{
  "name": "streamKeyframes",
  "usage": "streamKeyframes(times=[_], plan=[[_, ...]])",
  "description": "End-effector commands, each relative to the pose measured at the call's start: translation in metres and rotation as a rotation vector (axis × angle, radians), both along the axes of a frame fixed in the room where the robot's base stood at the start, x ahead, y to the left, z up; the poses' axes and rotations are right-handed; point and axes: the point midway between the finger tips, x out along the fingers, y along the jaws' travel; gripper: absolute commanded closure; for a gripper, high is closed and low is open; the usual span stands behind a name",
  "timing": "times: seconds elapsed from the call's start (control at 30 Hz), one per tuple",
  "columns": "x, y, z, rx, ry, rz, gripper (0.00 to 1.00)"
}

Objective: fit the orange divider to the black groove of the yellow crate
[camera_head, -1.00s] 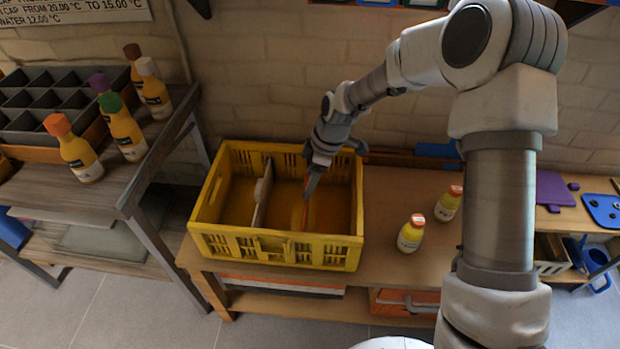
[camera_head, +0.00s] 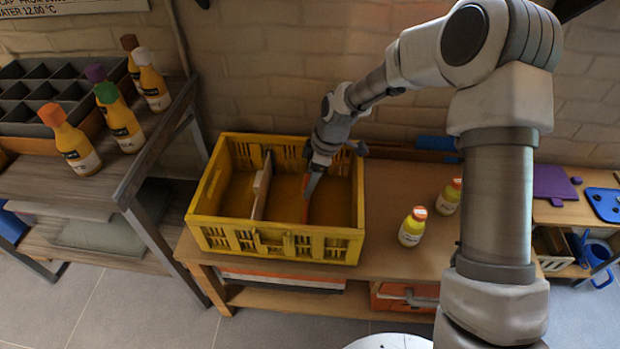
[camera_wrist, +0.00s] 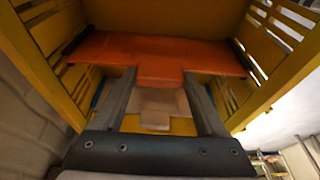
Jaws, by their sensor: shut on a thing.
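The yellow crate (camera_head: 205,205) stands on the wooden table. A pale divider (camera_head: 262,190) stands across it left of centre. My gripper (camera_head: 313,172) reaches into the crate right of that divider. It is shut on the orange divider (camera_head: 307,203), which is inside the crate. In the wrist view my gripper (camera_wrist: 160,78) holds the orange divider (camera_wrist: 150,50) by its middle tab. The divider spans the crate between the side walls, its ends close to a black groove (camera_wrist: 77,40) on the left and another (camera_wrist: 246,62) on the right. I cannot tell whether the ends are seated.
A side bench at left holds several bottles (camera_head: 70,142) and a dark compartment box (camera_head: 35,98). A blue watering can (camera_head: 594,257) is at far right.

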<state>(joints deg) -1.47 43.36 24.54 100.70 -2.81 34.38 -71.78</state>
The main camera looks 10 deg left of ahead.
Motion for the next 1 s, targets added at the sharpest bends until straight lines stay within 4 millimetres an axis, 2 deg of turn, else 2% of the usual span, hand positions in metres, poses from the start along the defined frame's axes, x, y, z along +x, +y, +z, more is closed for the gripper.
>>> streamKeyframes(times=[0.07,0.1,0.23,0.47,0.57,0.77,1.0], plan=[[0.000,0.000,0.000,0.000,0.000,0.000,0.93],[0.000,0.000,0.000,0.000,0.000,0.000,0.22],[0.000,0.000,0.000,0.000,0.000,0.000,0.00],[0.000,0.000,0.001,0.000,0.000,0.000,0.00],[0.000,-0.002,0.007,0.000,-0.001,0.000,0.00],[0.002,-0.011,0.042,0.000,-0.005,-0.002,0.00],[0.003,-0.027,0.100,0.000,-0.004,-0.002,0.00]])
